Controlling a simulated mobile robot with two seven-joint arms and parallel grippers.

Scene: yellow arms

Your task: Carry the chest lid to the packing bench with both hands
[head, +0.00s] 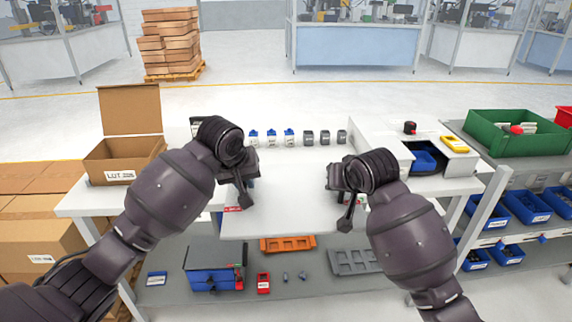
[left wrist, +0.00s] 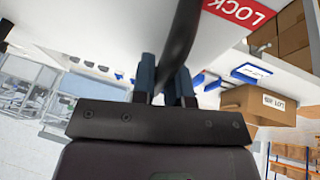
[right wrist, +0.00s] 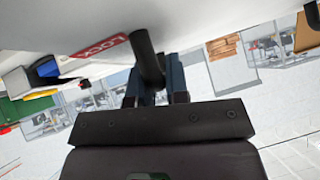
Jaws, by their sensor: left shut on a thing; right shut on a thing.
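The chest lid (head: 292,212) is a broad white panel held between my two arms in the head view, in front of and partly over the packing bench (head: 90,202). My left gripper (head: 246,190) is shut on a dark handle at its left side; the left wrist view shows the fingers (left wrist: 165,92) around that handle. My right gripper (head: 346,206) is shut on the handle at the right side, with its fingers (right wrist: 158,85) in the right wrist view. Red LOCK labels show on the lid in both wrist views. Whether the lid touches the bench is unclear.
An open cardboard box (head: 125,150) stands on the bench's left. Several small blue and grey containers (head: 290,137) line its back. A black tray with a blue bin (head: 424,160) is at right, near a green crate (head: 515,135). A lower shelf holds an orange tray (head: 288,244).

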